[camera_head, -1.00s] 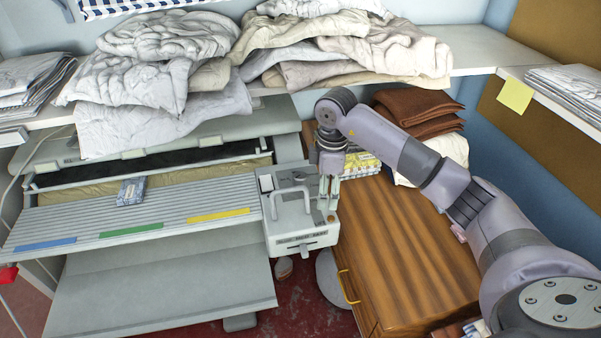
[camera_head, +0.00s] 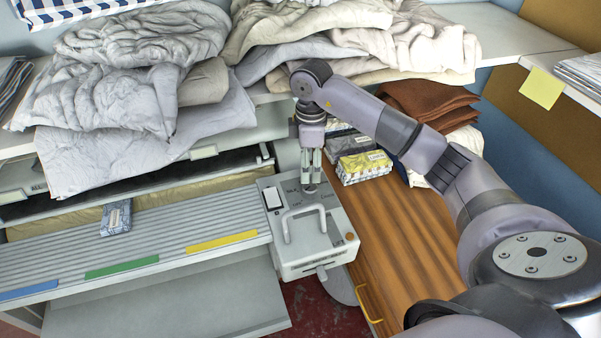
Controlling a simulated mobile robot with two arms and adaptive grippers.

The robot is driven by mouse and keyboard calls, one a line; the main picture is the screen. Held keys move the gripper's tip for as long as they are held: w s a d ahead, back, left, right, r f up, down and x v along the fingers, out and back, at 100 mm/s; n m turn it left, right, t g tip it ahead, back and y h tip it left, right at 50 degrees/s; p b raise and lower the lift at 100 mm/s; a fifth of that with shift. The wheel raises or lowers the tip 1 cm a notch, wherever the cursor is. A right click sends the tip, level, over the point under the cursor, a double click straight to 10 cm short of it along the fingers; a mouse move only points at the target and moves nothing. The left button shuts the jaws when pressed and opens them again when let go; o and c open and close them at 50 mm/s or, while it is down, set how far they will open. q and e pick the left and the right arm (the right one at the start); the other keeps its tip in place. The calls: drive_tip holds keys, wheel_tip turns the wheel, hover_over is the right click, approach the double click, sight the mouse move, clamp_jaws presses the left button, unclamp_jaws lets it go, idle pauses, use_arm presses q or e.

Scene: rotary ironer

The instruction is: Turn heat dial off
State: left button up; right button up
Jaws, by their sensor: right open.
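The ironer's light grey control box (camera_head: 330,256) stands at the right end of the ironer. My left gripper is out of view.
The slatted ironer board (camera_head: 150,238) with blue, green and yellow strips lies to the left. Piled linens (camera_head: 140,100) fill the shelf behind. Small patterned boxes (camera_head: 364,167) and brown folded cloths (camera_head: 428,102) stand on the wooden cabinet (camera_head: 390,235), whose front part is clear.

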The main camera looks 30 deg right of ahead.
sight(311, 186)
drive_tip(key=shift+f, duration=0.3)
drive_tip(key=f, duration=0.1)
drive_tip(key=s+f+p, duration=0.1)
drive_tip(key=f, duration=0.1)
drive_tip(key=shift+s+f, duration=0.15)
drive_tip(key=shift+w+f+p, duration=0.2)
drive_tip(key=shift+f+p, duration=0.15)
drive_tip(key=shift+f, duration=0.8)
drive_tip(key=shift+w+f, duration=0.1)
drive_tip(key=shift+f, duration=0.35)
drive_tip(key=c, duration=1.2)
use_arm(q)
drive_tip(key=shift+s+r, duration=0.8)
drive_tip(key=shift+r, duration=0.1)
use_arm(e)
drive_tip(key=shift+o, duration=0.2)
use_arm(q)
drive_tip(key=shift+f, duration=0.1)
use_arm(e)
drive_tip(key=shift+n, duration=0.3)
